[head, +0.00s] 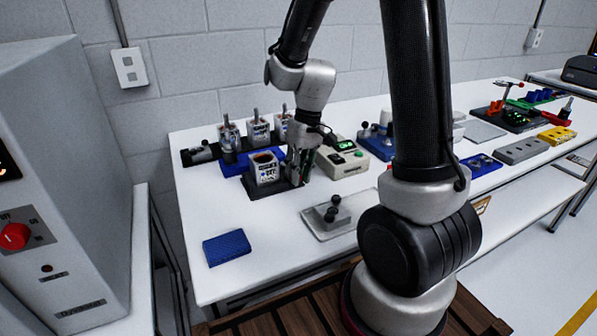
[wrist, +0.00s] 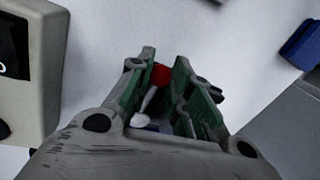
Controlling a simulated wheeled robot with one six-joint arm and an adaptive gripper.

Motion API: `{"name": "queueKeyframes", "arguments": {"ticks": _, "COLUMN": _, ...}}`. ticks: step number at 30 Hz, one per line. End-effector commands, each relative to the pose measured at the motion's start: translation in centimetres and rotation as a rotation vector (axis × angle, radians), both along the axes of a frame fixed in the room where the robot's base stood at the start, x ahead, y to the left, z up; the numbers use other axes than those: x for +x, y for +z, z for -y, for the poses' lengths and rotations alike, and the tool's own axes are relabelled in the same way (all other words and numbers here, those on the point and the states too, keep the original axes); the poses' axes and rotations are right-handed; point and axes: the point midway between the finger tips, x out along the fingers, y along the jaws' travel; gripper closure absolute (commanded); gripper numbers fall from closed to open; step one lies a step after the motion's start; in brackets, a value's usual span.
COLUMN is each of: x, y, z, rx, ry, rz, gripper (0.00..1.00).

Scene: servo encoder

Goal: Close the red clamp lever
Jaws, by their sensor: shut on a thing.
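The clamp lever shows in the wrist view as a red knob (wrist: 160,76) on a pale rod. It sits between the green-padded fingers of my gripper (wrist: 165,80), which are shut on it. In the head view my gripper (head: 300,172) points down at the right end of a dark base. A boxy servo unit (head: 265,172) stands upright on that base (head: 268,192), just left of the gripper. The lever is hidden by the fingers in the head view, and its lower end is hidden in the wrist view.
A beige box with a green display (head: 342,160) stands close right of my gripper. More servo units (head: 258,133) stand behind. A grey plate with a dark knob (head: 322,228) lies in front, and a blue block (head: 227,248) at front left. White table (head: 270,240) is clear between them.

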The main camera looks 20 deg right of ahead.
Motion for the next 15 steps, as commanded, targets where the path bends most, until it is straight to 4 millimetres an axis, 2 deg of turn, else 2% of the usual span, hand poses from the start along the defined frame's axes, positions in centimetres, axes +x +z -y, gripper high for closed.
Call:
{"name": "queueKeyframes", "arguments": {"ticks": 1, "x": 0.07, "y": 0.05, "z": -0.06, "rx": 0.001, "ry": -0.001, "rz": 0.002, "gripper": 0.78}}
{"name": "queueKeyframes", "arguments": {"ticks": 4, "x": 0.06, "y": 0.04, "z": -0.06, "rx": 0.001, "ry": 0.0, "rz": 0.002, "gripper": 0.6}}
{"name": "queueKeyframes", "arguments": {"ticks": 5, "x": 0.06, "y": 0.04, "z": -0.05, "rx": 0.001, "ry": 0.0, "rz": 0.002, "gripper": 0.57}}
{"name": "queueKeyframes", "arguments": {"ticks": 15, "x": 0.06, "y": 0.28, "z": 0.02, "rx": 0.001, "ry": 0.0, "rz": 0.001, "gripper": 0.57}}
